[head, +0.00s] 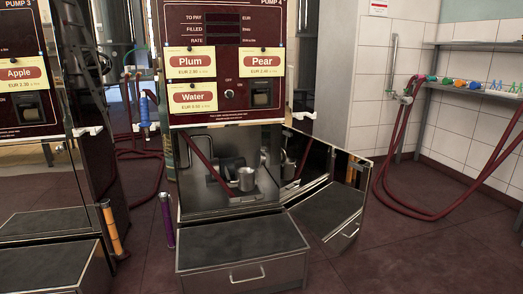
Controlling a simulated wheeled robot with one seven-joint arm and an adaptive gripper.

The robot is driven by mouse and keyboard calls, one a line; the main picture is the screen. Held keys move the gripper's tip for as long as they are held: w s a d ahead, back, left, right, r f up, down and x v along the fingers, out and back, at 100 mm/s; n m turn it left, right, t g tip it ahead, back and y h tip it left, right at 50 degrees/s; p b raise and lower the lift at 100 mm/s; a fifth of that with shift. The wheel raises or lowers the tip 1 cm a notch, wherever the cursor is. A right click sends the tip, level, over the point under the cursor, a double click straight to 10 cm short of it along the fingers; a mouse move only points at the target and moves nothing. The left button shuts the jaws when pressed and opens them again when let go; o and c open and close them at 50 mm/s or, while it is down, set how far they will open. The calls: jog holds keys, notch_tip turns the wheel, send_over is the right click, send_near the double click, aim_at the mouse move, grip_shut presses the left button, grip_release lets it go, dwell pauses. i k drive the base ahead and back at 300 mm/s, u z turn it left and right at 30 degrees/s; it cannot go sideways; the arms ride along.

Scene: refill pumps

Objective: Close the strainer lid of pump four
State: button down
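Pump four (222,108) stands in the middle of the head view, with its number on the dark red front panel. Its lower compartment (205,200) is open, and its shiny door (350,170) is swung out to the right. Inside is a small metal cup-shaped part (246,180), which looks like the strainer housing, beside darker pump parts (228,168). I cannot make out the strainer lid or its position for certain at this size. My gripper is not in view.
Pump three (22,90) is at left. A dark red hose (430,215) hangs at right below a shelf (480,92). Floor is clear at lower right.

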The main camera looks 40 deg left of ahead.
aim_at(262, 158)
jog(key=u, duration=0.65)
jog(key=i, duration=0.75)
jog(key=u, duration=0.85)
